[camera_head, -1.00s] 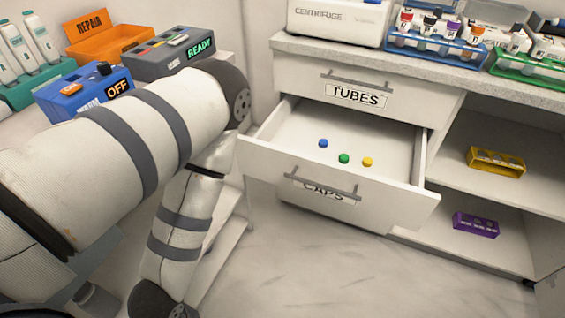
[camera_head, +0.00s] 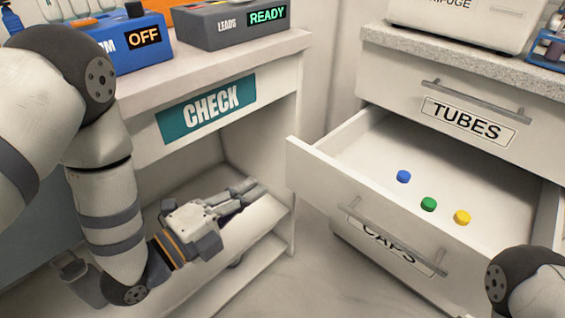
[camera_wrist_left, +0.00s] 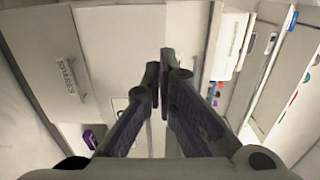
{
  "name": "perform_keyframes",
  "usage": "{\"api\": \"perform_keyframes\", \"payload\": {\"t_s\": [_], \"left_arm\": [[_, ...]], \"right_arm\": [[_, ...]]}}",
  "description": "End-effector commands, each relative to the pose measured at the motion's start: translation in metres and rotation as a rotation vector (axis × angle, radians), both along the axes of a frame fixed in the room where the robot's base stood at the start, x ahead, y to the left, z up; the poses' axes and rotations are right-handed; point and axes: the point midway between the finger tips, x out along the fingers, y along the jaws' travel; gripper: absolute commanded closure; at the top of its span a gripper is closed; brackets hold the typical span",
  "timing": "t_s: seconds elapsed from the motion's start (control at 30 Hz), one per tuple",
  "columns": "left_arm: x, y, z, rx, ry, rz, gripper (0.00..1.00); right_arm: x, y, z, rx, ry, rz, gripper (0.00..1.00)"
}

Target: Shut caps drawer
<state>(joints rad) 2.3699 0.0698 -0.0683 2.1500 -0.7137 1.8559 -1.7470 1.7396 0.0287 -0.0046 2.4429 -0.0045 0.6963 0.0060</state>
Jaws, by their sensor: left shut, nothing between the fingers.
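The caps drawer (camera_head: 330,190) stands pulled out below the shut tubes drawer (camera_head: 465,120) in the head view. Its bar handle (camera_head: 385,232) crosses the CAPS label on its front. Inside lie a blue cap (camera_head: 403,176), a green cap (camera_head: 428,204) and a yellow cap (camera_head: 462,217). My left gripper (camera_head: 254,188) is shut and empty, to the left of the drawer front and apart from it. Its fingers (camera_wrist_left: 164,65) also show closed together in the left wrist view. My right gripper is out of view; only part of my right arm shows at the lower right.
The CHECK counter (camera_head: 225,78) with open shelves stands behind and beside my left arm. It bears a blue OFF box (camera_head: 125,45) and a grey READY box (camera_head: 225,25). Free floor (camera_head: 310,275) lies between counter and drawer.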

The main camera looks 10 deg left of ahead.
Motion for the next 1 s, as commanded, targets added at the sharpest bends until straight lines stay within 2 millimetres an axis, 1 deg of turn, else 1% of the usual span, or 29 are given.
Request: {"api": "perform_keyframes", "payload": {"t_s": [0.03, 0.3, 0.4, 0.5, 0.7, 1.0], "left_arm": [[0.009, -0.006, 0.0, 0.0, -0.004, 0.0, 1.0], [0.058, -0.04, -0.001, 0.0, 0.001, -0.001, 1.0], [0.074, -0.05, -0.001, -0.001, 0.003, 0.001, 1.0], [0.086, -0.058, -0.001, -0.002, 0.005, 0.001, 1.0], [0.096, -0.065, -0.001, -0.001, 0.006, 0.002, 1.0], [0.097, -0.066, -0.001, -0.001, 0.006, 0.002, 1.0]], "right_arm": [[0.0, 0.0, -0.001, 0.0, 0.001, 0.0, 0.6], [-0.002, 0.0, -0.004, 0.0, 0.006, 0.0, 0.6], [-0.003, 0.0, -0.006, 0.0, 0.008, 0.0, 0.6], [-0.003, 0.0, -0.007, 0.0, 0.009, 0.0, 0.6], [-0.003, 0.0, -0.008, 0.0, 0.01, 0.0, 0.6], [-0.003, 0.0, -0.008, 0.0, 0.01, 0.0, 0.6]]}}
